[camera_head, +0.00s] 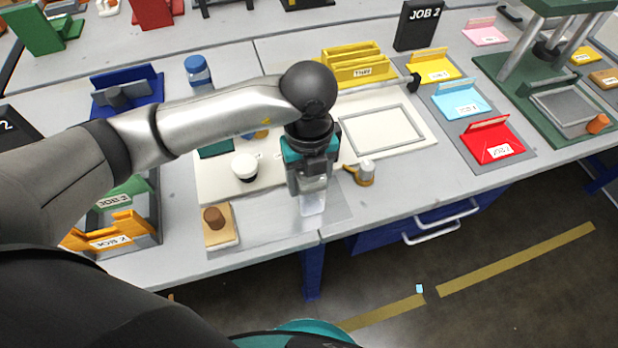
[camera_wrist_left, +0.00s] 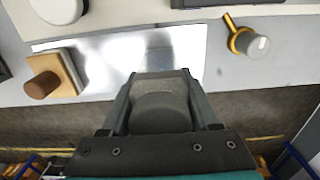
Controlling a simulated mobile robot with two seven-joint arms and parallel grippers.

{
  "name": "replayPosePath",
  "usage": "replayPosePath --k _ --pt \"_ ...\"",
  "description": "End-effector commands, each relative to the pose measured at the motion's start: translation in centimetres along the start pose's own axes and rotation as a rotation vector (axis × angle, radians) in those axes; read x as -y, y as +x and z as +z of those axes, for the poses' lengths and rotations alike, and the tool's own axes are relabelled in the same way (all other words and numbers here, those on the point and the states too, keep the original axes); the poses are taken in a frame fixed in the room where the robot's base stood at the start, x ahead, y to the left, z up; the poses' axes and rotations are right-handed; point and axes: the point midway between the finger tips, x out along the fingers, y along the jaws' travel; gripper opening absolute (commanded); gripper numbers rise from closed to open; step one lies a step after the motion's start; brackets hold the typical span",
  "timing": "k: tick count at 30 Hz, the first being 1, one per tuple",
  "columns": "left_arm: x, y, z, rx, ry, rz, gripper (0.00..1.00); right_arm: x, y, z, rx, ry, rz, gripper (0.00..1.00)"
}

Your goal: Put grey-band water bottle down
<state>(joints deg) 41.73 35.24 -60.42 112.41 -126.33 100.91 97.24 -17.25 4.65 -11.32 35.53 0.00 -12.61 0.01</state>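My left gripper (camera_head: 312,188) points down over the front edge of the table, near a shiny silver sheet (camera_head: 262,220). It is shut on the grey-band water bottle (camera_head: 312,204), whose pale, clear lower part shows below the fingers. In the left wrist view the grey bottle (camera_wrist_left: 160,112) sits between both fingers, with the silver sheet (camera_wrist_left: 105,62) beyond it. The gripper hides most of the bottle, and I cannot tell whether its base touches the surface. My right gripper is not in view.
A brown-knobbed stamp on a wooden block (camera_head: 221,238) lies left of the bottle. A white round piece (camera_head: 244,166) and a blue-capped bottle (camera_head: 198,72) stand behind. Blue drawers (camera_head: 415,222) are below.

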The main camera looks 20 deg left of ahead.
Motion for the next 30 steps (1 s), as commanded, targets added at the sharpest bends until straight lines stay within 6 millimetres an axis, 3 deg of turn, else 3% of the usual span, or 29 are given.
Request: replayPosePath --k 1,8,18,30 --pt "0.0 0.0 0.0 -0.001 0.000 0.000 0.67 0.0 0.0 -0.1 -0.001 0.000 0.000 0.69" --pt "0.0 0.0 0.0 -0.001 0.000 0.001 0.92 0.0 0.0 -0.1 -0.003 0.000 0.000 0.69" --pt "0.0 -0.6 0.0 0.000 0.000 0.000 0.92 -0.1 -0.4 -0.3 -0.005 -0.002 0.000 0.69" --pt "0.1 -8.7 0.1 0.003 0.001 -0.003 0.92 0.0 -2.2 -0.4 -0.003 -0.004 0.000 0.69"
